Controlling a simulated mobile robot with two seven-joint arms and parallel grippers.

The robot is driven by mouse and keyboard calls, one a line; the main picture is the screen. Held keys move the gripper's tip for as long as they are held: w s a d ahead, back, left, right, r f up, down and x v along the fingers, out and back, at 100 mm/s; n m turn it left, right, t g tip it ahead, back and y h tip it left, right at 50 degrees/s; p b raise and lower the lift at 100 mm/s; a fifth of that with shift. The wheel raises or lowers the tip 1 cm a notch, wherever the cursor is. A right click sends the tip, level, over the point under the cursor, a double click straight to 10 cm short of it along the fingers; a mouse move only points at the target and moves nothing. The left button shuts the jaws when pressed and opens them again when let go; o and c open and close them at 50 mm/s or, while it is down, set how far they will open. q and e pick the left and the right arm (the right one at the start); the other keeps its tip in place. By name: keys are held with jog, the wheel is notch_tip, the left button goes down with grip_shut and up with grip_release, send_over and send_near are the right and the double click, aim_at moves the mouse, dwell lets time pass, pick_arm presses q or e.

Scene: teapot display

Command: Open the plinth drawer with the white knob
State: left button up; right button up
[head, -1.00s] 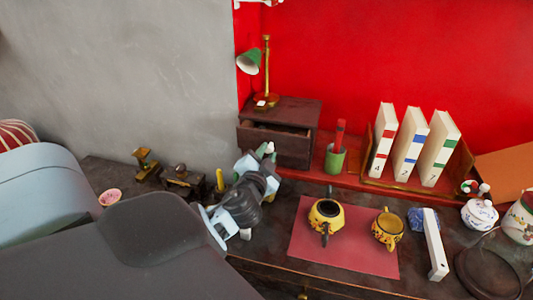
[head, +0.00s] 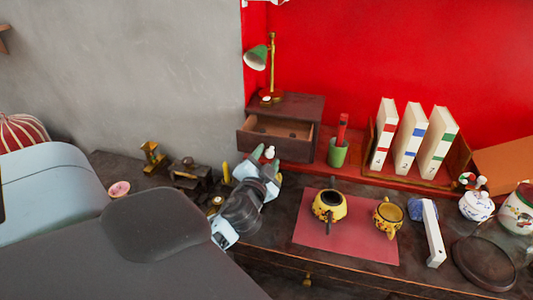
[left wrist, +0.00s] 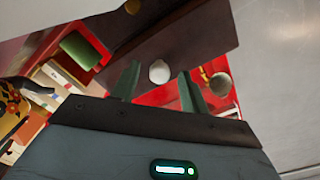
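The dark wooden plinth (head: 300,103) stands against the red wall in the head view. Its drawer (head: 275,146) sticks out at the front, with the inside showing from above. The white knob (head: 269,152) is on the drawer front. My left gripper (head: 268,164) is at the drawer front, close to the knob. In the left wrist view, the knob (left wrist: 159,72) lies between the two green fingers of the gripper (left wrist: 159,82), with a visible gap on each side, so the gripper is open. My right gripper is not in view.
A desk lamp (head: 257,57) stands on the plinth. A green cup (head: 337,154) and upright books (head: 410,137) are to its right. A yellow teapot (head: 328,206) and yellow cup (head: 388,216) stand on a red mat (head: 345,238). Small brass items (head: 152,157) are at left.

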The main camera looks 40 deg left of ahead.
pick_arm(q)
jog(key=b+v, duration=0.1)
jog(key=v, duration=0.5)
jog(key=shift+s+d+f, duration=0.1)
jog(key=shift+s+d, duration=0.1)
jog(key=shift+s, duration=0.15)
jog(key=shift+s+d, duration=0.2)
jog(key=shift+s, duration=0.2)
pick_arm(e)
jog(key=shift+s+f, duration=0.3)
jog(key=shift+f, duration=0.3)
